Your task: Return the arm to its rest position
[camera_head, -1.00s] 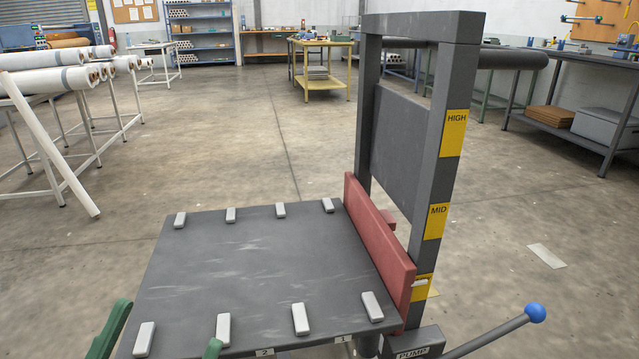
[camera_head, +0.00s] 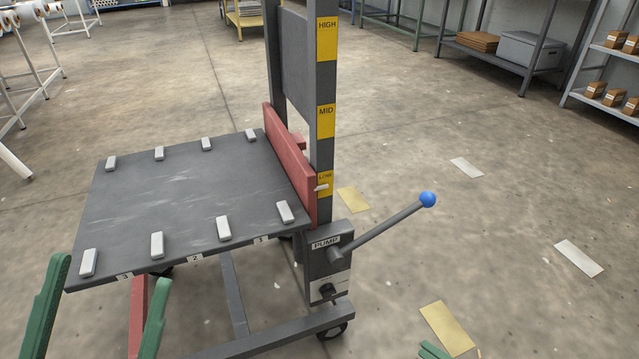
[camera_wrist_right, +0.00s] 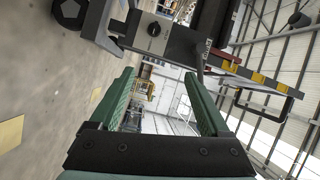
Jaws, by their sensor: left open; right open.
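My left gripper (camera_head: 110,274) shows two green fingers, spread apart with nothing between them, at the lower left of the head view, near the front edge of the lift cart's dark platform (camera_head: 190,195). My right gripper shows only as a green fingertip (camera_head: 432,350) at the bottom edge of the head view. In the right wrist view its two green fingers (camera_wrist_right: 162,95) are wide apart and empty. The cart's pump lever with a blue knob (camera_head: 428,199) points up and right, apart from both grippers. The red bar (camera_head: 290,165) is level with the LOW label.
The cart's mast (camera_head: 325,90) carries HIGH, MID and LOW labels. Several light blocks stand along the platform's edges. Shelving (camera_head: 610,75) stands at the far right and a white rack (camera_head: 25,90) at the left. The floor right of the cart is mostly clear, with scattered flat sheets.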

